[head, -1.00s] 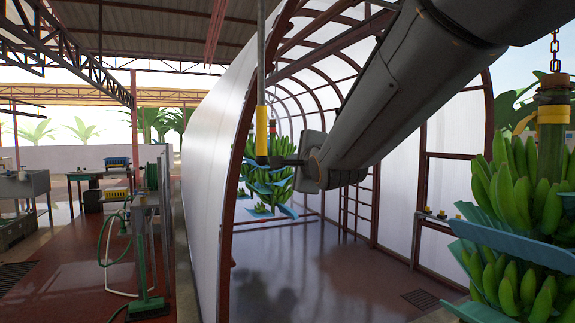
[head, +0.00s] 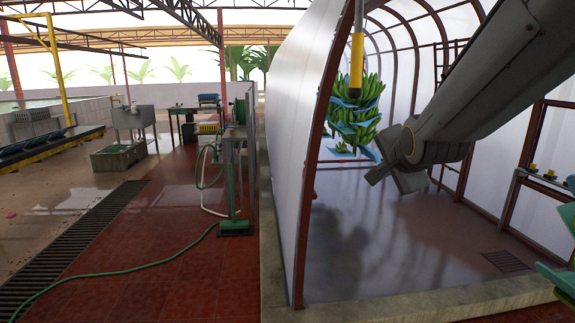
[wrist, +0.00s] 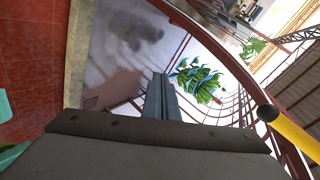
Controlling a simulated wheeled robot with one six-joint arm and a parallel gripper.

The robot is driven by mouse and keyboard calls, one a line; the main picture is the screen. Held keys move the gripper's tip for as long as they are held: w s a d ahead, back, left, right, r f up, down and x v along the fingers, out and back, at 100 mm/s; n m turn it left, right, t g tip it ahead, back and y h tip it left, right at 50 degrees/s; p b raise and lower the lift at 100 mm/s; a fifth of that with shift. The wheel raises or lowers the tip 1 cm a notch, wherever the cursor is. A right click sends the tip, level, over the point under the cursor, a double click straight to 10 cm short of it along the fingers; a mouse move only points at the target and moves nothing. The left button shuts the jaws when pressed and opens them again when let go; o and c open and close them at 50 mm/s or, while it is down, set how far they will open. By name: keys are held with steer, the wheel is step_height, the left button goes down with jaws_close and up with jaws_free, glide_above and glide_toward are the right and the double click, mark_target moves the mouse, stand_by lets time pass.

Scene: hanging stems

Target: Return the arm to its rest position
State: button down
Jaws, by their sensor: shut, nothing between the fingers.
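My arm reaches in from the upper right of the head view. My gripper (head: 373,175) points left and slightly down inside the arched tunnel, in front of its floor. In the wrist view my gripper (wrist: 162,96) shows as two grey fingers side by side, closed together and empty. A hanging bunch of green bananas (head: 358,115) with blue sheets is behind and above the gripper. The bunch also shows in the wrist view (wrist: 198,80), just right of the fingers. No contact with it shows.
A yellow-sleeved hanging pole (head: 357,62) is near the tunnel opening, left of my arm. The tunnel's white wall (head: 290,140) and red frame stand left. The red tiled floor (head: 150,265) is mostly clear, crossed by a green hose (head: 130,270).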

steer(key=s+a+f+n+g, duration=0.2)
steer(key=s+f+n+g, duration=0.3)
steer(key=s+f, duration=0.6)
steer(key=s+a+f+n+g+y, duration=0.1)
steer(key=s+a+f+n+g, duration=0.2)
steer(key=s+f+n+g, duration=0.3)
steer(key=s+f+n, duration=0.3)
steer(key=s+f, duration=0.2)
steer(key=f, duration=0.1)
steer(key=shift+s+a+f+n, duration=0.15)
steer(key=shift+s+f+n, duration=0.05)
steer(key=shift+s+n, duration=0.15)
